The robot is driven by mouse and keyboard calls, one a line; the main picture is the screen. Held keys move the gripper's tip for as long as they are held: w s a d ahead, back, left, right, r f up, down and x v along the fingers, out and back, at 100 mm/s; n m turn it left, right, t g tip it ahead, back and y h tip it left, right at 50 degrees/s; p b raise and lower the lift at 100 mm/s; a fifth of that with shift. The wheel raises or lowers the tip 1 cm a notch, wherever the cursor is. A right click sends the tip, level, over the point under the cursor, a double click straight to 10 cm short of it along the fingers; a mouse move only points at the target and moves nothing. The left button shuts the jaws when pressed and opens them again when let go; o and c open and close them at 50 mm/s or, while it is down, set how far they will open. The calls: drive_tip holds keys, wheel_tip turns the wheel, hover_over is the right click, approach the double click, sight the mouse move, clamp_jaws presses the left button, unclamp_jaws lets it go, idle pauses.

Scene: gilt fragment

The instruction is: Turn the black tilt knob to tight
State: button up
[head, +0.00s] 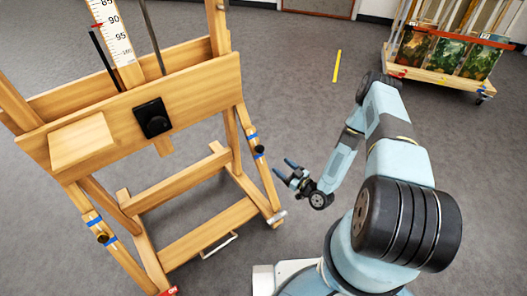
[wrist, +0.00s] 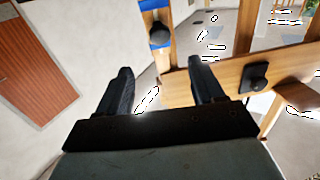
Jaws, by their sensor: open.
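A wooden easel (head: 205,78) stands at the left of the head view. A black knob (head: 259,151) sits on its right leg between bands of blue tape; it also shows at the top of the wrist view (wrist: 159,36). A similar black knob (head: 102,238) with blue tape is on the left leg. Another black knob on a square plate (head: 153,118) is on the front board. No label shows which is the tilt knob. My gripper (head: 284,169) is open and empty, right of the right-leg knob and apart from it. Its fingers also show in the wrist view (wrist: 160,68).
A small wooden block (head: 82,143) is fixed on the board's left side. A metal handle (head: 218,245) and a red tag (head: 168,291) are low on the easel. A wheeled cart with paintings (head: 450,75) stands at the back right. Grey floor (head: 290,90) between is clear, with a yellow strip (head: 337,66).

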sight(261, 150)
drive_tip(key=x, duration=1.3)
drive_tip(key=shift+w, duration=0.1)
drive_tip(key=c, duration=1)
